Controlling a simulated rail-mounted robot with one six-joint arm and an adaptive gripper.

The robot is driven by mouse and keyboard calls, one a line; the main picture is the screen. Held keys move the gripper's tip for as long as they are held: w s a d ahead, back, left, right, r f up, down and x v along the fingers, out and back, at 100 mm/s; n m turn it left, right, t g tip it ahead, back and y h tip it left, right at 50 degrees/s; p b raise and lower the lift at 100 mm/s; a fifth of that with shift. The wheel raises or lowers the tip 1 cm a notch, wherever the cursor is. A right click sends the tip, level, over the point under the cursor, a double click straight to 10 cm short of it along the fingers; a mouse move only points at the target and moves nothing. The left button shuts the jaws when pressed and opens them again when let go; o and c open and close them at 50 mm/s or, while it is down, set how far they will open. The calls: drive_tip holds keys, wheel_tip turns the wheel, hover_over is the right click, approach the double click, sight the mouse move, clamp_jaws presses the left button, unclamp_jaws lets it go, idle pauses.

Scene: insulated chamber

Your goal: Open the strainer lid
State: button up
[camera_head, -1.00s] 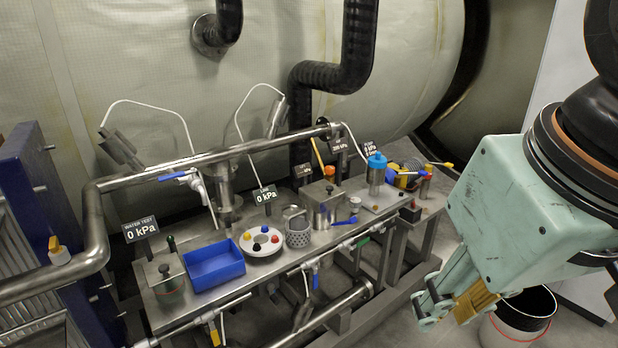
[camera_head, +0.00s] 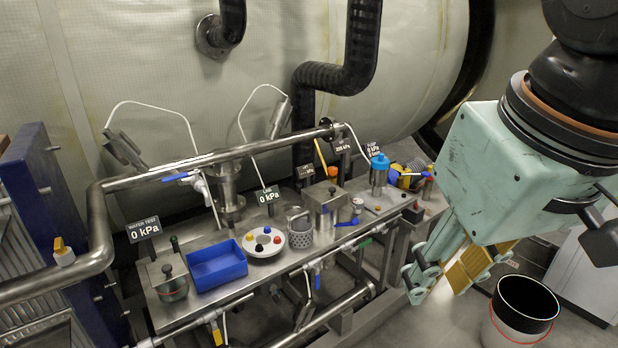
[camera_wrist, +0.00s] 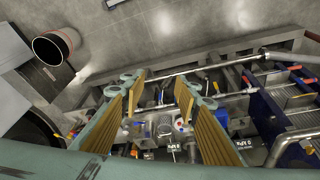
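My gripper (camera_head: 432,280) hangs at the right, in front of the bench's right end and apart from it. The wrist view shows its two ribbed yellow pads (camera_wrist: 158,95) spread wide with nothing between them. I cannot tell for certain which part is the strainer lid. A round vessel with a knobbed lid (camera_head: 172,282) is at the bench's left end. A grey perforated basket (camera_head: 299,235) stands beside the steel box.
The steel bench (camera_head: 270,268) also carries a blue tray (camera_head: 216,265), a white dish of coloured knobs (camera_head: 263,242) and a blue-capped bottle (camera_head: 379,175). A pipe (camera_head: 150,176) runs above it. A bucket (camera_head: 518,318) stands on the floor at the right.

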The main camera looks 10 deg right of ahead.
drive_tip(key=w+r+n+g+p, duration=0.1)
drive_tip(key=w+r+n+p, duration=0.4)
drive_tip(key=w, duration=1.2)
drive_tip(key=n+g+p, duration=0.3)
drive_tip(key=n+p, duration=0.6)
drive_tip(key=p, duration=0.7)
hover_over(332, 188)
wheel_tip(332, 188, down, 13)
drive_tip(key=shift+r, duration=0.15)
drive_tip(key=shift+f+p, duration=0.3)
drive_tip(key=shift+f, duration=6.65)
drive_tip(key=shift+c, duration=0.3)
clamp_jaws()
